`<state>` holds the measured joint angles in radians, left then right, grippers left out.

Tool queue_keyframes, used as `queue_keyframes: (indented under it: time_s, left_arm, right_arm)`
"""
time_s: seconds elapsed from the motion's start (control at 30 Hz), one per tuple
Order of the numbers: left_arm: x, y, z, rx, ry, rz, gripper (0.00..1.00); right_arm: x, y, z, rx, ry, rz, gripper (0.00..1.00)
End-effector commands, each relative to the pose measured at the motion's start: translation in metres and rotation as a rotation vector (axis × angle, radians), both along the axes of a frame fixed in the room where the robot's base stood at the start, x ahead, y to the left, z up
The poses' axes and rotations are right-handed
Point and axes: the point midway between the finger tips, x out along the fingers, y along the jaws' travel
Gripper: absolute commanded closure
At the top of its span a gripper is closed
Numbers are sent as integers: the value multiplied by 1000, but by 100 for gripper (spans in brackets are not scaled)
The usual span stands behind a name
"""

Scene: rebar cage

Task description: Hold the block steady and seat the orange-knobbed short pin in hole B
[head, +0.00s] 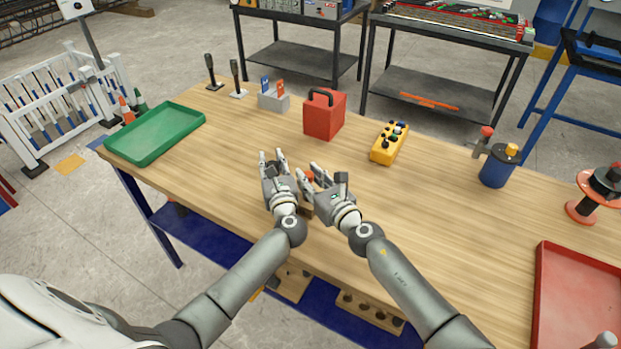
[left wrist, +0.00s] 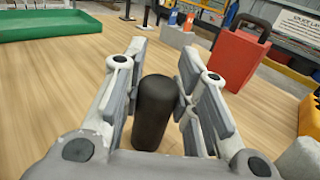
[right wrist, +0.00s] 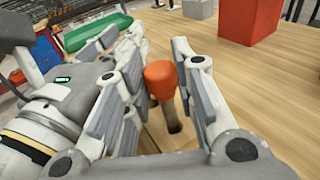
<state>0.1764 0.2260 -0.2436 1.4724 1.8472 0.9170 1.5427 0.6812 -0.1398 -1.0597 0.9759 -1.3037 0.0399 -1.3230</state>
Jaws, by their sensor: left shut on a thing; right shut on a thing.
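The pin's orange knob (right wrist: 160,78) stands between the fingers of my right gripper (right wrist: 150,70), which is shut on it. A short shaft (right wrist: 171,108) shows below the knob, over a wooden block (right wrist: 185,138) with a dark hole beside it. I cannot tell how deep the pin sits or which hole is B. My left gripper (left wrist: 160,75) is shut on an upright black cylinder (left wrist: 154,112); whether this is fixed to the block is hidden. In the head view my left gripper (head: 273,157) and right gripper (head: 308,172) are side by side, hiding most of the block.
A green tray (head: 113,148) lies at the left. A red box (head: 325,117) and a yellow control box (head: 389,143) stand behind the grippers. A blue canister (head: 495,170), a spool (head: 584,209) and a red tray (head: 543,290) are at the right. The middle right table is clear.

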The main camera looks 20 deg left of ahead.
Motion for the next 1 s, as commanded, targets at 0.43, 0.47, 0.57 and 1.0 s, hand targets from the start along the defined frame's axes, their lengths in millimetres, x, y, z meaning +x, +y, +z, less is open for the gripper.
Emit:
queue_keyframes:
  time_s: [0.43,0.47,0.57,1.0]
  left_arm:
    - [0,0,-1,-1,2,0,100]
    - [0,0,-1,-1,2,0,100]
    - [0,0,-1,-1,2,0,100]
    - [0,0,-1,-1,1,0,100]
  right_arm:
    - [1,1,0,4,-2,-1,100]
    - [1,1,0,4,-3,-1,100]
    - [1,2,-2,5,-2,-1,100]
    - [1,1,-13,2,-5,-1,71]
